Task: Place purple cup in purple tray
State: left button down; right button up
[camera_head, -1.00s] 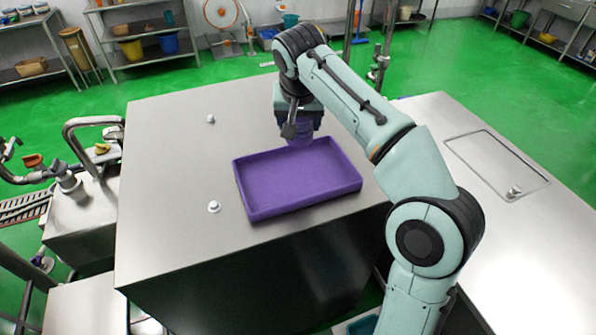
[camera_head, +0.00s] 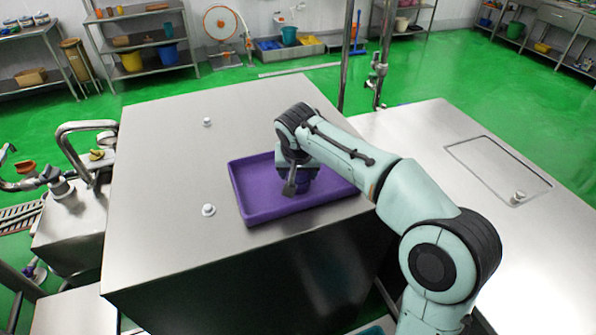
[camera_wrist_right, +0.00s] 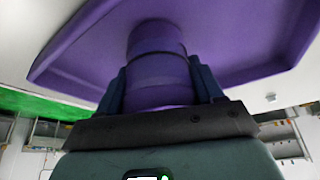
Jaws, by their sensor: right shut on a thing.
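The purple tray (camera_head: 258,197) lies flat on the steel table. My right gripper (camera_head: 298,187) is over the inside of the tray, pointing down. It is shut on the purple cup (camera_head: 304,182), which is mostly hidden by the gripper in the head view. In the right wrist view the cup (camera_wrist_right: 156,68) stands between the two dark fingers of my right gripper (camera_wrist_right: 160,86), with the tray (camera_wrist_right: 72,62) behind it. The cup is at or very near the tray floor; I cannot tell whether it touches. My left gripper is not in view.
The steel table (camera_head: 165,215) is clear left of the tray, apart from small white knobs (camera_head: 208,210). A second steel counter (camera_head: 420,135) with a hatch stands to the right. A sink tap (camera_head: 75,135) rises beyond the table's left edge.

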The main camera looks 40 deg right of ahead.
jog(key=shift+f, duration=0.2)
jog(key=o, duration=1.3)
jog(key=shift+r, duration=0.1)
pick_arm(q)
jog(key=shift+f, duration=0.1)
pick_arm(e)
jog(key=shift+a+r, duration=0.1)
jog(key=shift+r, duration=0.4)
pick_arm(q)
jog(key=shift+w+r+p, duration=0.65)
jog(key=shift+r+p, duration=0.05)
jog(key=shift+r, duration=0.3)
pick_arm(e)
jog(key=v, duration=1.1)
jog(key=shift+s+r, duration=0.15)
